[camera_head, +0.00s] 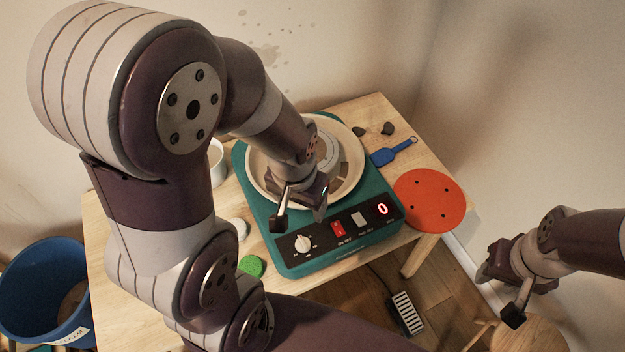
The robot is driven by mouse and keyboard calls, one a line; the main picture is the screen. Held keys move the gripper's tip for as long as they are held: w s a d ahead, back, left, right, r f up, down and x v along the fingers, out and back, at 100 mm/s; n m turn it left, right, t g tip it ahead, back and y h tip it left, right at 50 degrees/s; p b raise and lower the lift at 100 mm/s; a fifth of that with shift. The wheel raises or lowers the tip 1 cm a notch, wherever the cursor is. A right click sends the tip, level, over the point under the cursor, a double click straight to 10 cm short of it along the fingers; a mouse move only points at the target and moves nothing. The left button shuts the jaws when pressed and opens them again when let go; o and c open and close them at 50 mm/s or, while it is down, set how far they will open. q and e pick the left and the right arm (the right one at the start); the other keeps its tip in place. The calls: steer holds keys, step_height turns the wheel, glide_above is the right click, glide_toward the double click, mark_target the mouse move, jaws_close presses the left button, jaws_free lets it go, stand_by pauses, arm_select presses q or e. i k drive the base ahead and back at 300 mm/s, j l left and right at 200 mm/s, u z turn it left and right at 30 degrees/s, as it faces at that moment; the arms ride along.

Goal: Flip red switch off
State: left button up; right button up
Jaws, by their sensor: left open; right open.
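The red switch (338,229) is on the front panel of a teal pottery wheel (292,262). A red lit digit display (382,209) shows at the panel's right. Whether the red switch is on or off is too small to tell. My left gripper (300,215) is open and empty, above the wheel's front edge, up and left of the red switch. My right gripper (500,296) is open and empty, off the table at the lower right.
A red-orange disc (430,200), a blue tool (393,151) and dark pieces (388,128) lie right of the wheel. A green sponge (251,266) and white cup (216,162) are to its left. A blue bucket (40,300) and a pedal (407,313) are on the floor.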

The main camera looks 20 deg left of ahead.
mark_target(338, 229)
steer(key=l+u, duration=0.1)
steer(key=u, duration=0.3)
steer(key=i+l+u, duration=0.1)
steer(key=u, duration=0.3)
steer(key=i+l+u, duration=0.1)
steer(key=u, duration=0.3)
steer(key=l+u, duration=0.15)
steer(key=u, duration=0.25)
